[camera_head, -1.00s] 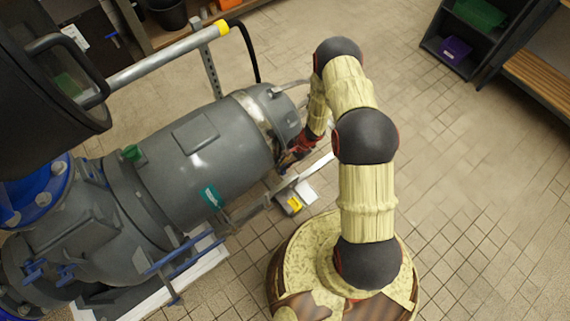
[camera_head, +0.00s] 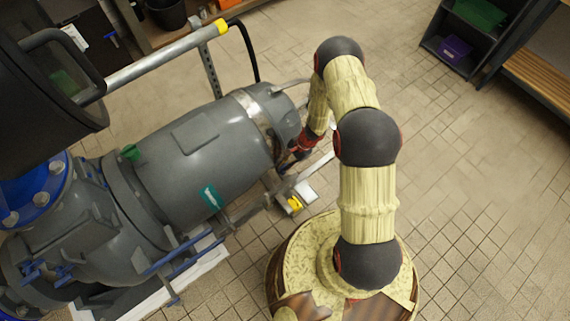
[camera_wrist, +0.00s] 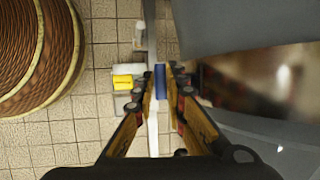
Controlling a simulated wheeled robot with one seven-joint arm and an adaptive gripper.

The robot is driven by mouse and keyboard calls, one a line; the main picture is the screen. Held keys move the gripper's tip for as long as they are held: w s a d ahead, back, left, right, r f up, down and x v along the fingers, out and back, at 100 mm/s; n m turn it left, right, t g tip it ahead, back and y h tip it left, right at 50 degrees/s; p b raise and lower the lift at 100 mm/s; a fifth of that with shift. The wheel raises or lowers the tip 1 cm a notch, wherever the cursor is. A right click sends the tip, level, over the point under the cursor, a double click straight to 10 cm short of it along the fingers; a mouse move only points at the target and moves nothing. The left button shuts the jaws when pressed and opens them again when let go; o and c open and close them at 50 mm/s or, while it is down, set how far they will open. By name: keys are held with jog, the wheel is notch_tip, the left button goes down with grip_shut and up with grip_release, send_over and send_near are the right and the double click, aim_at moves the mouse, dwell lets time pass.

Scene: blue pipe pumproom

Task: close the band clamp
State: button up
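The band clamp (camera_head: 258,112) is a shiny metal band around the right end of the grey motor housing (camera_head: 200,160). A thin pale strip (camera_head: 291,82) sticks out near its upper end; I cannot tell if it belongs to the clamp. In the wrist view the reflective band (camera_wrist: 268,88) fills the right side. My gripper (camera_wrist: 160,82) is open, with its two fingers apart to the left of the band. A small blue piece shows between the fingertips; I cannot tell whether they touch it. In the head view my gripper is mostly hidden at the housing's end.
A metal rail with a yellow-ended part (camera_head: 295,203) runs below the housing's end. A dark shelf (camera_head: 462,35) stands at the upper right.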

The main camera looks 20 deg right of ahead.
jog(key=shift+o, duration=0.5)
jog(key=shift+r, duration=0.1)
jog(key=shift+d+r, duration=0.25)
jog(key=shift+r, duration=0.1)
jog(key=v, duration=1.1)
